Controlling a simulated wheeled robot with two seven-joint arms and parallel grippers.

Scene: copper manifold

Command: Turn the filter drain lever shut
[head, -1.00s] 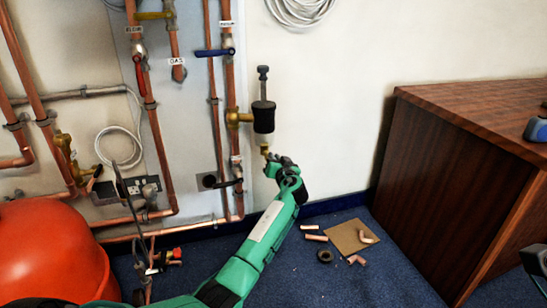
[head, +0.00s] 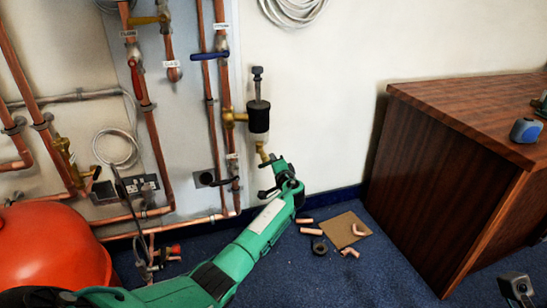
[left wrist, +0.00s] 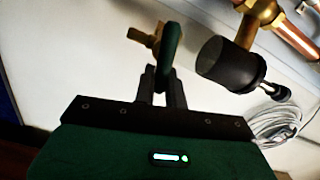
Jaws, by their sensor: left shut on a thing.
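The filter (head: 258,118) is a black canister with a pale lower part, fixed upright to a brass side fitting (head: 232,117). Its brass drain (head: 262,153) hangs below. In the left wrist view the drain lever (left wrist: 172,48) is a dark green flat handle beside the brass drain valve (left wrist: 147,38), and the filter's black end (left wrist: 222,62) is to the right. My left gripper (head: 266,168) is just under the drain. Its fingers (left wrist: 163,82) are shut on the lever. In the head view the gripper hides most of the lever.
Copper pipes (head: 228,85) with a blue lever (head: 209,56) run left of the filter. A wooden desk (head: 440,180) stands right. Copper offcuts and a board (head: 343,229) lie on the carpet. A grey part at bottom right (head: 517,288) may be my right gripper.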

